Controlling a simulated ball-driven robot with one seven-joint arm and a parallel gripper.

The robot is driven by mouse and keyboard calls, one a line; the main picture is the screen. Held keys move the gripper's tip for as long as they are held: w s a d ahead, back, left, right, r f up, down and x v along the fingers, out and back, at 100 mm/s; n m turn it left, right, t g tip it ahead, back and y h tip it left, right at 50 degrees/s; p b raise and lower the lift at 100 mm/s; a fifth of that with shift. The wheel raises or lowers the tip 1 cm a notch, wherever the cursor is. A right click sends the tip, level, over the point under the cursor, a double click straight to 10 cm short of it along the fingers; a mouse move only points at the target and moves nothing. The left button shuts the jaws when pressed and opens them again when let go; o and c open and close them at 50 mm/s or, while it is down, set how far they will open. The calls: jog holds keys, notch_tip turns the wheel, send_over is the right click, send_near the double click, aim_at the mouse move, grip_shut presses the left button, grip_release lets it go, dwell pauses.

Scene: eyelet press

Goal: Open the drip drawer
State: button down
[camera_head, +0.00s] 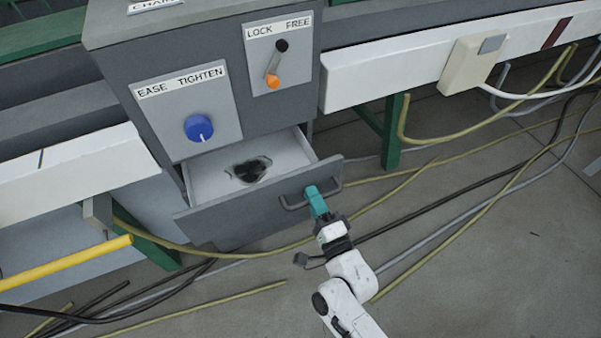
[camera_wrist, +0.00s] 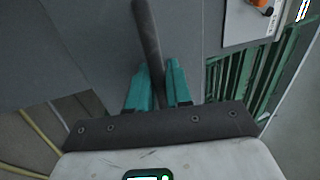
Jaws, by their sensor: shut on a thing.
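The drip drawer (camera_head: 240,215) at the bottom of the grey machine stands pulled out. Its light inside shows a dark patch (camera_head: 251,170) on the floor. A dark bar handle (camera_head: 291,206) runs across the right part of its front. My gripper (camera_head: 313,192) with teal fingers is at the handle's middle, shut on it. In the wrist view the handle (camera_wrist: 149,40) passes between the two teal fingers (camera_wrist: 158,88). The part of the handle between the fingers is partly hidden.
Above the drawer are a blue knob (camera_head: 198,128) under an "EASE TIGHTEN" label and an orange-tipped lever (camera_head: 272,79) under "LOCK FREE". Several cables and hoses (camera_head: 440,195) lie across the floor. A yellow bar (camera_head: 70,262) is at lower left. A green leg (camera_head: 393,130) stands right of the machine.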

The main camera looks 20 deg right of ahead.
jog(key=s, duration=1)
jog(key=shift+p, duration=0.3)
jog(key=c, duration=1.2)
grip_release()
jog(key=s, duration=0.3)
jog(key=s+f, duration=0.1)
jog(key=s, duration=0.3)
jog(key=s+f, duration=0.1)
jog(key=s, duration=0.2)
jog(key=shift+s, duration=0.35)
